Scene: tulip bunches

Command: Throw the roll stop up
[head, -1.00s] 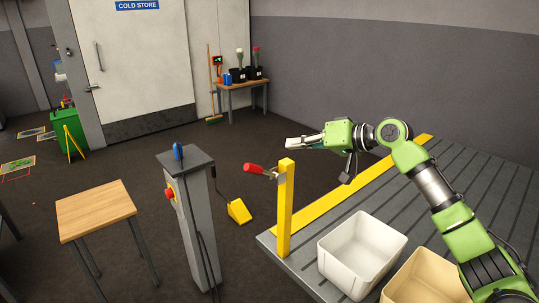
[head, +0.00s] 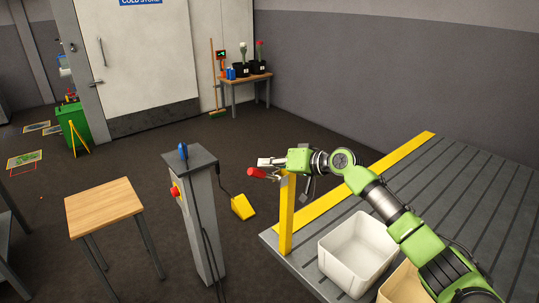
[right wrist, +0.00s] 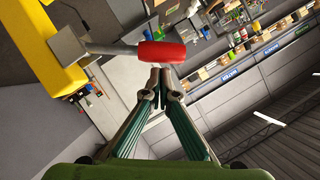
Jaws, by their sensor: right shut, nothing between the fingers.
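The roll stop shows as a red-handled lever (head: 260,173) on a yellow post (head: 287,215) at the near left corner of the ribbed platform. The handle points left from the post top, close to level. My right gripper (head: 261,162) is shut and empty, just above the red handle in the head view. In the right wrist view the red handle (right wrist: 165,54) lies across, just beyond the closed fingertips (right wrist: 160,72); I cannot tell whether they touch. Its metal arm runs left to the yellow post (right wrist: 55,50). My left gripper is not in view.
The ribbed platform (head: 490,185) has a yellow edge strip and carries a white bin (head: 335,265) and a tan bin (head: 395,288). A grey pedestal (head: 205,220) with a blue-topped control and red button stands left of the post. A yellow foot pedal (head: 243,206) lies on the floor.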

